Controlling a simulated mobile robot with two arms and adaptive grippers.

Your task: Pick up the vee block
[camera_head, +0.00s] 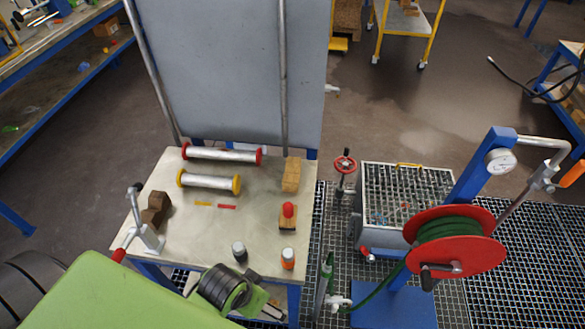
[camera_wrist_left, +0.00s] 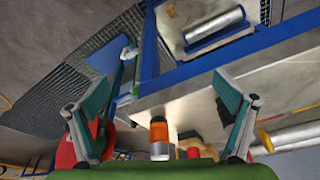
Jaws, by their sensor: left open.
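The vee block seems to be the dark brown notched block (camera_head: 155,210) near the left edge of the worktable (camera_head: 190,238) in the head view, beside a small metal clamp with a red handle (camera_head: 146,236). I cannot make it out in the left wrist view. My left gripper (camera_head: 264,304) is at the table's front edge, to the right of the brown block and well apart from it. In the left wrist view its two fingers (camera_wrist_left: 162,100) are spread wide with nothing held between them. My right gripper is not in view.
Near my left gripper stand a dark-capped bottle (camera_head: 239,251) and an orange bottle (camera_head: 287,258). A red hose reel (camera_head: 455,240) is at right.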

